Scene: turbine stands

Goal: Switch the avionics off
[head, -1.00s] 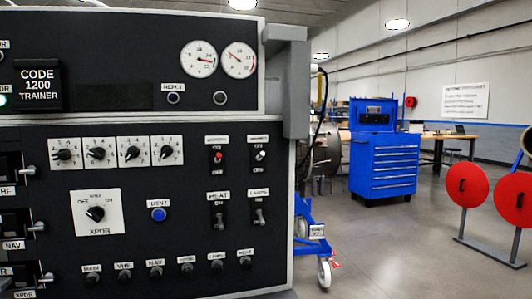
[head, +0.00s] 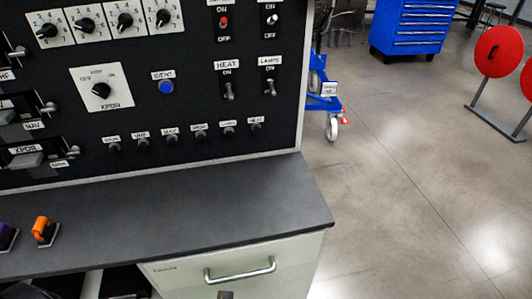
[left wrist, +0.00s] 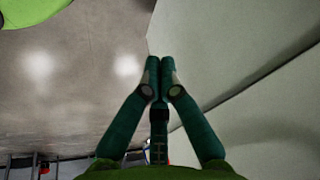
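The black avionics panel (head: 190,115) fills the upper left of the head view. Near its upper right are a red-tipped toggle (head: 224,22) and a white-tipped toggle (head: 271,19), each between ON and OFF marks; their name labels are cut off or too small to read. Below them are the HEAT toggle (head: 228,92) and the LAMPS toggle (head: 270,88). The XPDR knob (head: 101,90) and blue IDENT button (head: 166,87) are to the left. My left gripper (left wrist: 160,62) shows only in the left wrist view, fingertips together, with nothing seen between them. My right gripper is not in view.
A dark desk top (head: 180,215) juts out below the panel, with an orange-topped item (head: 43,231) and a purple one (head: 7,237) at its left. A drawer handle (head: 240,270) is beneath. Open floor (head: 400,200) lies to the right, with a blue tool cabinet (head: 408,30) behind.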

